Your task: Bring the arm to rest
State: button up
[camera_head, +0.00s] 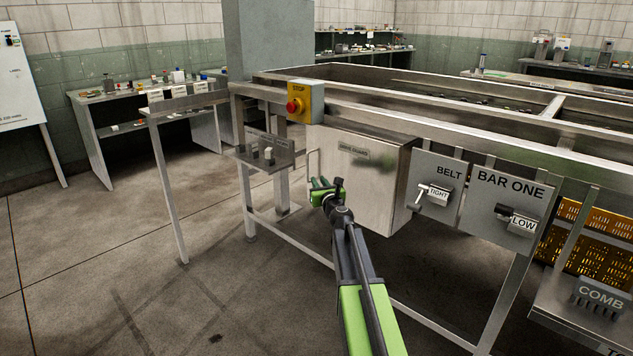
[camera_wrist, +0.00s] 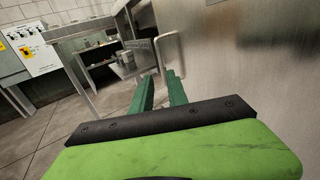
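My arm reaches forward and to the left in the head view, its green and black links slanting up from the bottom edge. My gripper (camera_head: 319,182) is at its end, in front of the lower left of the drive guard (camera_head: 362,178), a steel box door. In the wrist view the two green fingers of my gripper (camera_wrist: 161,74) stand apart with nothing seen between them. The guard's bar handle (camera_wrist: 171,50) appears just beyond the fingertips; I cannot tell whether they touch. The handle also shows in the head view (camera_head: 310,164). The guard looks closed.
A yellow box with a red stop button (camera_head: 295,105) sits above the guard. Belt lever (camera_head: 433,193) and bar one lever (camera_head: 517,220) panels are to its right. A small steel shelf (camera_head: 272,160) is at left. Open floor (camera_head: 110,260) lies left of the frame.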

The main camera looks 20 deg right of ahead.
jog(key=a+f+n+y, duration=0.1)
jog(key=a+n+y, duration=0.35)
jog(key=a, duration=1.45)
jog(key=s+a+f+n+g+y, duration=0.25)
jog(key=s+a+f+n, duration=0.25)
jog(key=a+n, duration=0.25)
jog(key=s+a+f+n+g+y, duration=0.2)
jog(key=s+a+f+n+g, duration=0.25)
jog(key=a+n, duration=0.35)
jog(key=s+a+f+n+g+h, duration=0.1)
jog(key=s+a+f+n+g, duration=0.25)
jog(key=s+f+n, duration=0.5)
jog(key=s+d+f+n+g+h, duration=0.25)
jog(key=s+d+n+g, duration=0.2)
jog(key=s, duration=0.45)
jog(key=s+d+f+n+g+h, duration=0.25)
jog(key=s+d+n, duration=0.25)
jog(key=s, duration=0.3)
notch_tip(320, 180, up, 34)
jog(key=p, duration=3.4)
jog(key=shift+a+r, duration=0.2)
jog(key=shift+r, duration=0.05)
